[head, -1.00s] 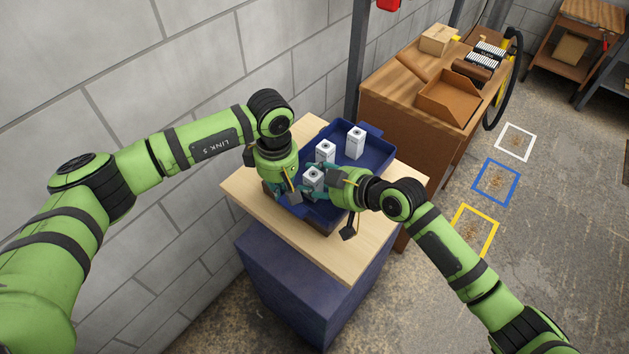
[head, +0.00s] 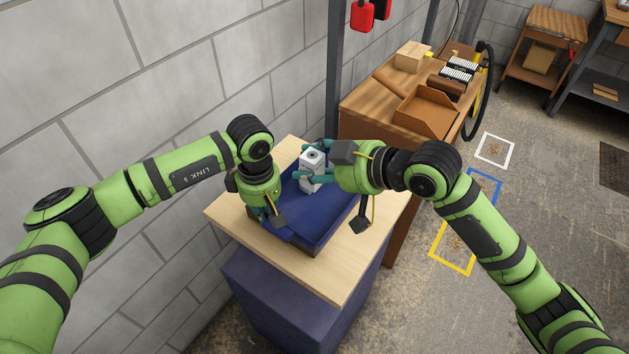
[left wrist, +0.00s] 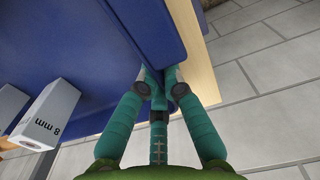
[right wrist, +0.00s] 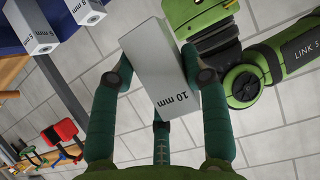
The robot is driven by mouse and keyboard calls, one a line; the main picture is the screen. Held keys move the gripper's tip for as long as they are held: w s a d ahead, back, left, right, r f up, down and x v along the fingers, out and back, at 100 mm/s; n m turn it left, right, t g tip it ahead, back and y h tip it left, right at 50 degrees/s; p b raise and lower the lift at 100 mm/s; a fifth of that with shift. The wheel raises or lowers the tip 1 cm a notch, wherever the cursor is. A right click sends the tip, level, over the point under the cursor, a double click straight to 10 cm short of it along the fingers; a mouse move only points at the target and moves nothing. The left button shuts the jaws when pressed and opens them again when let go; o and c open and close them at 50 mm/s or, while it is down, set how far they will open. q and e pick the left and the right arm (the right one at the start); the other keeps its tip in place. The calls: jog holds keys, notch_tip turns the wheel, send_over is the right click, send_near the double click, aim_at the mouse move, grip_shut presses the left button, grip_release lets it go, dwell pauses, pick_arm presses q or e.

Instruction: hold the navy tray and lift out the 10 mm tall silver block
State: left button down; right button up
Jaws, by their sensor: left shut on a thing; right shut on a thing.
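The silver block marked 10 mm (right wrist: 160,75) fills the middle of the right wrist view. My right gripper (right wrist: 158,62) is shut around its sides. In the head view the held block (head: 312,170) is upright above the navy tray (head: 318,222), clear of its floor. My left gripper (head: 274,220) is at the tray's near left side. In the left wrist view its fingers (left wrist: 160,84) are shut on the navy rim (left wrist: 150,30). An 8 mm block (left wrist: 48,115) shows there, inside the tray. The other blocks are hidden in the head view.
Two more labelled blocks (right wrist: 42,38) (right wrist: 88,10) stand at the upper left of the right wrist view. The tray sits on a light wooden top (head: 345,275) beside a block wall. A brown bench (head: 372,100) with boxes stands behind. Coloured floor squares lie right.

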dwell(0.4)
pick_arm(q)
jog(key=c, duration=1.3)
grip_release()
jog(key=shift+r, duration=0.1)
notch_tip(320, 180, up, 12)
